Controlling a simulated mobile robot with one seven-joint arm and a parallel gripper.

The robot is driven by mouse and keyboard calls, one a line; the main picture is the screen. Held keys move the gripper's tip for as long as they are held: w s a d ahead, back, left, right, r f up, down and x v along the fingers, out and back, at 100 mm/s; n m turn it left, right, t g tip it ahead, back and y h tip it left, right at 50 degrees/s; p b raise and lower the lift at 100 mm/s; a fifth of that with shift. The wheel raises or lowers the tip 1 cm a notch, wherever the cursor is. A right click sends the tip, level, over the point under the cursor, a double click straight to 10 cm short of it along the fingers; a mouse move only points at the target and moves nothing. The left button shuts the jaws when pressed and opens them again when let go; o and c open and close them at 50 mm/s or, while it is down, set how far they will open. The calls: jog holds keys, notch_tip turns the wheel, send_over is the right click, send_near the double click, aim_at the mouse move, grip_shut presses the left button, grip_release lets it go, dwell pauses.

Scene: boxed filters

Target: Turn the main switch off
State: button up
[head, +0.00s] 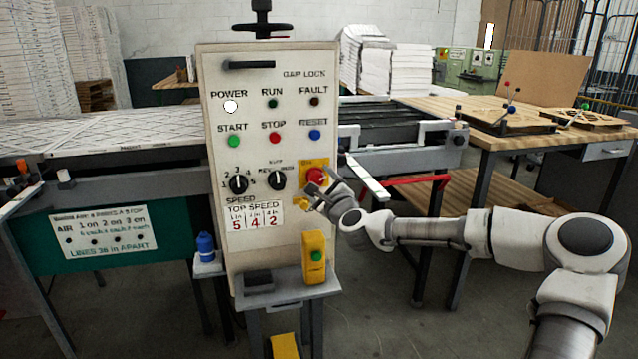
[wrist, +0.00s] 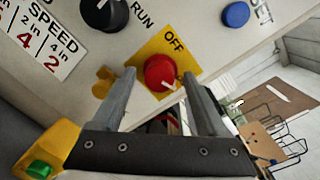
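The main switch is a red round knob (head: 315,175) on a yellow plate at the right edge of the upright control panel (head: 215,150). In the wrist view the red knob (wrist: 159,72) has a white pointer line slanting to the lower right, and the plate (wrist: 183,53) bears the word OFF. My gripper (head: 324,188) is at the switch. In the wrist view my gripper (wrist: 158,76) is open, one finger on each side of the knob, with small gaps. The white POWER lamp (head: 231,106) looks lit. The knob's far side is hidden.
A small yellow piece (wrist: 103,82) hangs beside the plate, close to the left finger. A black selector knob (head: 278,180) and blue RESET button (head: 314,135) are nearby. A yellow box with a green button (head: 315,257) stands below. A red bar (head: 418,180) lies behind my arm.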

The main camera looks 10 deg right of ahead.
grip_shut()
jog(key=shift+n, duration=0.3)
jog(key=n, duration=0.3)
jog(key=shift+r+n, duration=0.1)
jog(key=shift+n, duration=0.3)
jog(key=n, duration=0.4)
jog(key=shift+a+g+h+b, duration=0.1)
jog(key=shift+g+h+b, duration=0.2)
jog(key=n+b, duration=0.1)
jog(key=n, duration=0.3)
jog(key=shift+n+b, duration=0.3)
jog(key=shift+b, duration=0.1)
jog(key=shift+n+h+b, duration=0.5)
jog(key=shift+n+b, duration=0.8)
jog(key=shift+n, duration=0.7)
